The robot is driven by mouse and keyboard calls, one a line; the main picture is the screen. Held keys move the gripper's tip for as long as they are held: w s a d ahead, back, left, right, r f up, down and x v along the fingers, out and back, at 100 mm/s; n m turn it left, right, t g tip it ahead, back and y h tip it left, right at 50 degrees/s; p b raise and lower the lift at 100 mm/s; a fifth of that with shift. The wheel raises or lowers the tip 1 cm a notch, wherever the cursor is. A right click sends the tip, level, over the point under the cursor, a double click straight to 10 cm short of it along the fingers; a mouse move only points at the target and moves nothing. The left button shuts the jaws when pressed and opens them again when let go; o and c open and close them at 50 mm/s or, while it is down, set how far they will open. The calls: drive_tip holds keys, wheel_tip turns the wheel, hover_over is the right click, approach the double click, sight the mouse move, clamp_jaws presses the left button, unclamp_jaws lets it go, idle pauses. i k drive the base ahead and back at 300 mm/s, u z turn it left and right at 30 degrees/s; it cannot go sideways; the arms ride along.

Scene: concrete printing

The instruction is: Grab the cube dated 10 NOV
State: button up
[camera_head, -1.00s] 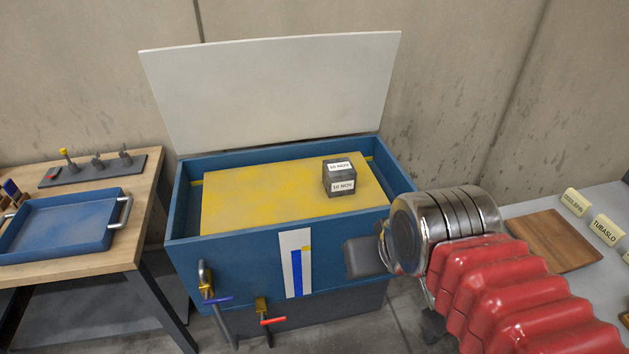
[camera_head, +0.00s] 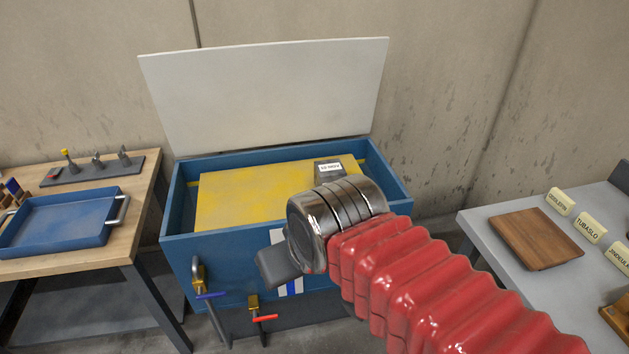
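The dark grey cube (camera_head: 329,174) stands on the yellow surface (camera_head: 255,192) inside the open blue tank (camera_head: 200,248), toward its right back. A white label on its top reads 10 NOV; its lower front is hidden behind my wrist. My gripper (camera_head: 272,268) is in front of the tank's front wall, lower and to the left of the cube, and apart from it. Only a grey part of the gripper shows past the chrome wrist, so its fingers cannot be made out.
The tank's white lid (camera_head: 265,95) stands raised at the back. Clamps or valves (camera_head: 255,308) are on the tank's front. At left, a wooden table holds a blue tray (camera_head: 60,225). At right, a grey table holds a wooden board (camera_head: 537,238) and name plates (camera_head: 589,229).

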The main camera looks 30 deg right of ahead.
sight(328, 170)
drive_tip(key=z, duration=0.05)
drive_tip(key=i, duration=1)
drive_tip(key=u, duration=0.1)
